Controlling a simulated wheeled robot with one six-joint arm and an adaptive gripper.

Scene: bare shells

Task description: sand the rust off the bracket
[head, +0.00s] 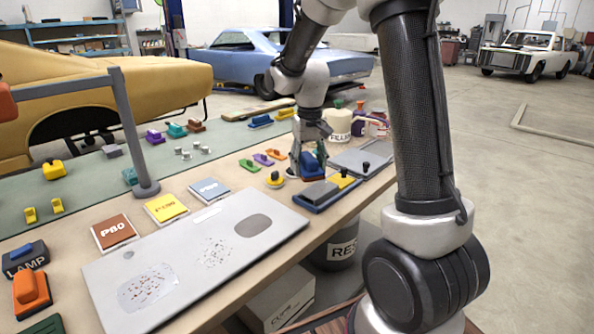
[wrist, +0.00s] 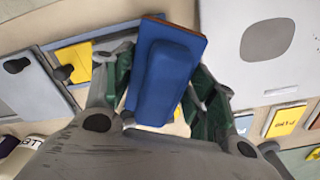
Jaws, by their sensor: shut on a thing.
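My gripper (head: 310,152) is shut on a blue sanding block (head: 309,164), above the workbench beyond the panel's far right corner. In the wrist view, the blue block (wrist: 165,80) sits between the green-padded fingers, with a thin reddish-brown layer along its edge. A light grey flat panel (head: 185,270) lies on the near bench; it has two patches of rust-brown specks and a plain darker oval. Only its oval end shows in the wrist view (wrist: 238,72). I cannot tell which thing is the bracket; no part is clearly one.
Brown (head: 115,232), yellow (head: 166,208) and blue (head: 210,190) grit squares lie behind the panel. A blue tray (head: 313,205) lies right of it, near a grey plate (head: 362,160). A post (head: 135,135) stands at left. Several coloured blocks cover the bench.

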